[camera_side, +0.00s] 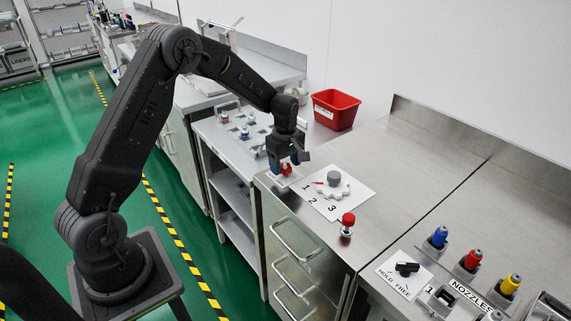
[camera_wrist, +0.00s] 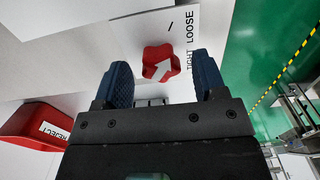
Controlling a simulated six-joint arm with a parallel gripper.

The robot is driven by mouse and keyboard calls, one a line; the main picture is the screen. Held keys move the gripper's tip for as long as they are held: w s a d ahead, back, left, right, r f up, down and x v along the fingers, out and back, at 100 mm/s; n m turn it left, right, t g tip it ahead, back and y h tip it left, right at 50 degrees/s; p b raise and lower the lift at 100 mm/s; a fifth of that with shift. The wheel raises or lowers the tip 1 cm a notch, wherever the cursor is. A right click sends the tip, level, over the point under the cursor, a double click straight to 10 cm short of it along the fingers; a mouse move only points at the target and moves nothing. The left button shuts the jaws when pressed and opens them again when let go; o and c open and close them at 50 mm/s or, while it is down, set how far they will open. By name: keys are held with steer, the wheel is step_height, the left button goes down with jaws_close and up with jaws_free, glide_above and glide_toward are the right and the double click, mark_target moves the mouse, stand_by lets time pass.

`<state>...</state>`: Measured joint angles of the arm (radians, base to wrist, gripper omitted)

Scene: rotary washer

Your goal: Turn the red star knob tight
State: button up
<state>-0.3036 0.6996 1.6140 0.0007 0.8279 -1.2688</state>
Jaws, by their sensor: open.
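The red star knob (camera_wrist: 161,64) shows in the wrist view between and just beyond my open fingers, with a white arrow on its top. Its white plate (camera_wrist: 186,20) bears the words TIGHT and LOOSE and a short black mark. The arrow points up and right in the picture, toward the mark. In the side view the knob (camera_side: 286,168) is partly hidden beneath my gripper (camera_side: 287,162). My gripper (camera_wrist: 162,80) is open, one blue finger on either side of the knob, with visible gaps; I cannot tell its exact height over the knob.
A red bin (camera_side: 335,108) marked REJECT stands behind my gripper. To the right are a grey dial on a numbered plate (camera_side: 352,199), a red push button (camera_side: 348,220), a HOLD/FREE switch (camera_side: 406,268) and several coloured nozzles (camera_side: 471,260). The steel counter behind them is clear.

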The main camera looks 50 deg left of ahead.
steer(key=shift+f, duration=0.25)
steer(key=c, duration=0.9)
steer(key=shift+c, duration=0.2)
